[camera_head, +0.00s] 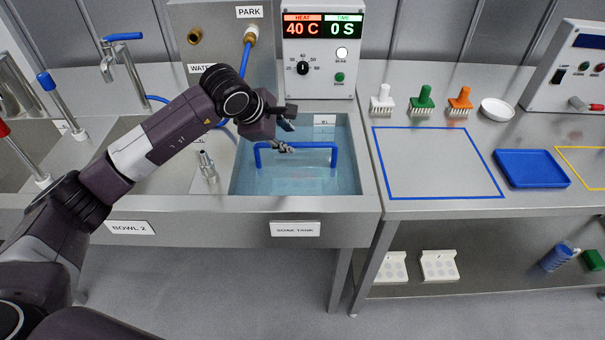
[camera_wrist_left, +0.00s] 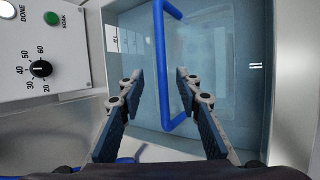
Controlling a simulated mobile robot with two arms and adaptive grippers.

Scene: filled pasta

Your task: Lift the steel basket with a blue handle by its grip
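The blue handle (camera_head: 310,146) of the basket arches over the water in the soak tank (camera_head: 345,205) in the head view. The basket itself is under the water and hard to make out. In the left wrist view the blue handle (camera_wrist_left: 160,75) runs up and down between the fingers. My left gripper (camera_head: 285,137) is at the handle's left part in the head view. In the left wrist view my left gripper (camera_wrist_left: 155,85) is open, its two fingers apart on either side of the handle's bar, not closed on it. My right gripper is not in view.
A control box (camera_head: 320,60) reading 40 C and 0 S stands behind the tank. A metal nozzle (camera_head: 207,167) stands left of the tank. To the right, a table has brushes (camera_head: 421,100), a blue tray (camera_head: 532,168) and a clear blue-outlined area (camera_head: 435,165).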

